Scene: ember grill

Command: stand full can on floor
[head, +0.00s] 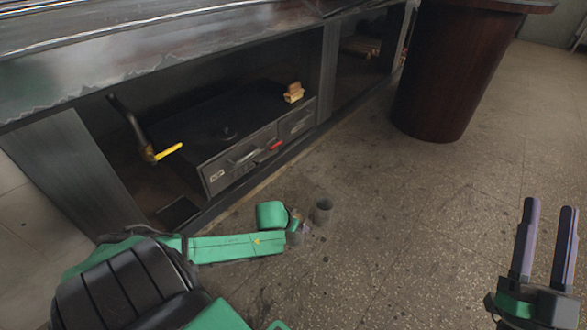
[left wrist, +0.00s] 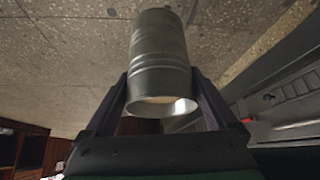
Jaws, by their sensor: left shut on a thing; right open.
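A grey ribbed metal can (left wrist: 160,50) is between the two dark fingers of my left gripper (left wrist: 160,100) in the left wrist view. The gripper is shut on it, and its open end shows a pale inside. In the head view my left gripper (head: 299,228) is low over the floor, small and partly hidden by my arm. My right gripper (head: 546,240) is open and empty at the right.
A dark metal grill counter (head: 60,160) runs along the left, with a drawer unit (head: 245,158) and a yellow-handled pipe (head: 167,152) under it. A dark red round bin (head: 447,75) stands at the back. The speckled floor (head: 420,220) is clear in the middle.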

